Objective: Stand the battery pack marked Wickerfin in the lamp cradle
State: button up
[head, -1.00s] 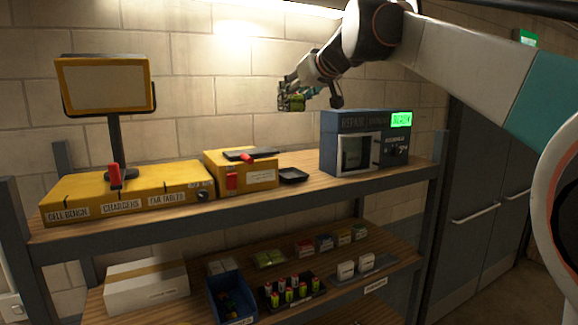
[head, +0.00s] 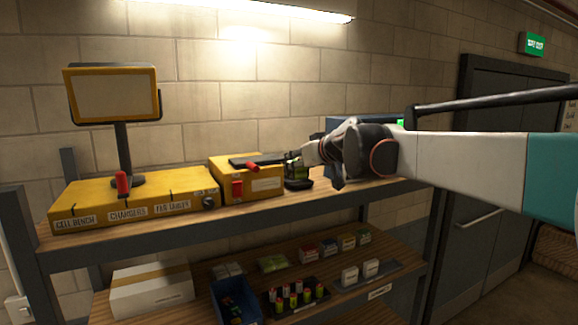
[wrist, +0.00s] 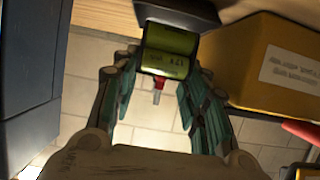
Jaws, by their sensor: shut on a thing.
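My gripper (head: 297,160) is shut on a green battery pack (wrist: 167,52), which has a dark band and a small red part at its lower end in the wrist view. Its marking is too small to read, so I cannot confirm Wickerfin. The pack is at the right end of the small yellow box (head: 262,184), just above a small black tray (head: 299,185) on the top shelf. A dark part (wrist: 178,12) sits against the pack in the wrist view; I cannot tell whether it is the tray. No label shows which thing is the lamp cradle.
A long yellow bench unit (head: 150,200) with a screen-like panel (head: 112,94) stands on the left. A blue-grey machine (head: 365,125) is right, partly behind my arm. The lower shelf holds a white box (head: 150,290), a blue bin (head: 232,300) and several small packs.

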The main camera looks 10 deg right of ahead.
jog(key=shift+f, duration=0.8)
jog(key=shift+f, duration=0.1)
jog(key=o, duration=1.1)
jog(key=shift+w, duration=0.1)
jog(key=shift+r, duration=0.2)
